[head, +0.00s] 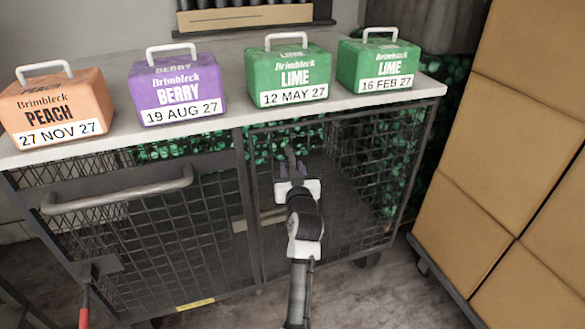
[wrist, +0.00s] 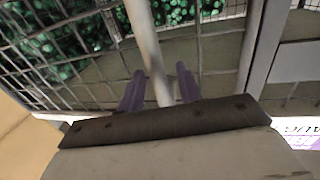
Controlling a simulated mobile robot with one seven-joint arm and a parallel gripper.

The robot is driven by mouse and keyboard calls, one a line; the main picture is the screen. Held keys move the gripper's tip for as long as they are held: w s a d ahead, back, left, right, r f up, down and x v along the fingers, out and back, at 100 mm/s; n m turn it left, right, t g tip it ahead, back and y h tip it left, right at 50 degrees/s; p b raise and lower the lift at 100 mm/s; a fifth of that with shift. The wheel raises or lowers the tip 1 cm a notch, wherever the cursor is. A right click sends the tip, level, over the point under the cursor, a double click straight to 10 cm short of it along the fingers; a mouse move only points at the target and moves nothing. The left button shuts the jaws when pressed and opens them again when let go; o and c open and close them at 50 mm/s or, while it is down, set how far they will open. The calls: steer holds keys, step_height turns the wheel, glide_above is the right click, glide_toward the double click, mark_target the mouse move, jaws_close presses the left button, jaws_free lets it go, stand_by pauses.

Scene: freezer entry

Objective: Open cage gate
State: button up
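The dark wire-mesh cage (head: 200,235) stands under a pale top. Its left front panel has a thick horizontal grey bar handle (head: 120,192). A dark post (head: 246,200) divides this panel from the right front section (head: 262,245). My gripper (head: 290,168) is in front of the right section, pointing away from me. In the wrist view, its two purple fingers (wrist: 160,88) are apart, with a pale bar (wrist: 148,45) running between them. Narrow gaps seem to show beside the bar, so I see no firm grip. I cannot tell whether the gate is latched.
Orange (head: 58,105), purple (head: 178,95) and two green boxes (head: 288,78) (head: 378,68) with handles stand on the cage top (head: 230,117). Stacked cartons (head: 500,150) on a wheeled base stand close on the right. Some floor (head: 385,295) is clear in front.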

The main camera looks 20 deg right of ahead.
jaws_close()
steer(key=shift+s, duration=0.15)
